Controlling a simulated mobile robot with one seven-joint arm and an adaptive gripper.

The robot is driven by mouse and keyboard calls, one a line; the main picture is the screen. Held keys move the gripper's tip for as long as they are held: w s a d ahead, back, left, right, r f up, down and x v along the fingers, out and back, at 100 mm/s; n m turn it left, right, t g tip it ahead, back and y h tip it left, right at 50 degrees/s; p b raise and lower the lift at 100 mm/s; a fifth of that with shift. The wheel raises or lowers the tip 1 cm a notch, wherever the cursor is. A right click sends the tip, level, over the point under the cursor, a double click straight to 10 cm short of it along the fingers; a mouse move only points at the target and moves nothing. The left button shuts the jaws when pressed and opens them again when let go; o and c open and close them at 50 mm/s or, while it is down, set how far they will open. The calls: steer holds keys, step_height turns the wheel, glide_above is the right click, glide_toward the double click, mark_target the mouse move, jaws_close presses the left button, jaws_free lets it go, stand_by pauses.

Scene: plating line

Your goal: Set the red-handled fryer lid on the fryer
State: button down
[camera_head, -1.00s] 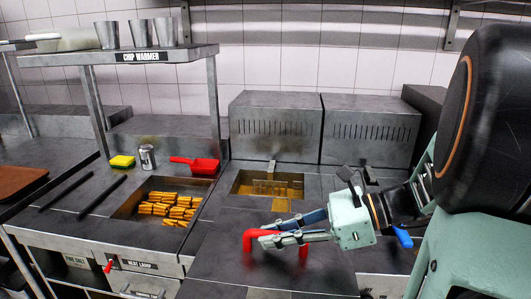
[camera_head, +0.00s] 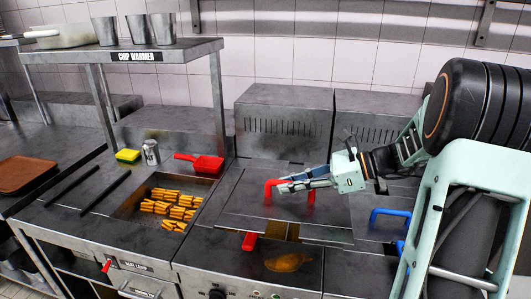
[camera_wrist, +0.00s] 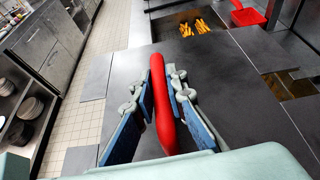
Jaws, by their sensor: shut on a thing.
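The fryer lid is a flat dark grey plate (camera_head: 240,208) with a red bar handle (camera_head: 268,190). My gripper (camera_head: 282,187) is shut on this handle, and in the wrist view its fingers flank the red handle (camera_wrist: 162,105). The lid lies across most of the fryer well in the head view. A strip of the fryer's oil (camera_head: 283,231) shows at its front edge, and the wrist view shows oil in the fryer (camera_wrist: 275,88) beyond the plate's right edge. The lid looks raised and roughly level; its exact height is unclear.
A blue handle (camera_head: 390,214) stands right of the lid. A small red grip (camera_head: 250,241) shows at its front. The chip tray (camera_head: 170,208), red scoop (camera_head: 203,164), can (camera_head: 151,152) and yellow sponge (camera_head: 128,155) are left. Metal housings (camera_head: 283,120) stand behind.

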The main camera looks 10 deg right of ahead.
mark_target(265, 169)
steer(key=w+a+p, duration=0.1)
steer(key=w, duration=0.4)
steer(key=w+a+f+p, duration=0.1)
steer(key=w+p, duration=0.1)
steer(key=w, duration=0.3)
steer(key=w+a+f+p, duration=0.1)
steer(key=w, duration=0.4)
steer(key=shift+w+a+f+p, duration=0.1)
steer(key=shift+w+a+p, duration=0.1)
steer(key=shift+a+p, duration=0.1)
step_height(265, 169, down, 13)
steer(key=b, duration=0.8)
steer(key=shift+b, duration=0.3)
steer(key=c, duration=1.8)
jaws_free()
steer(key=shift+c, duration=0.2)
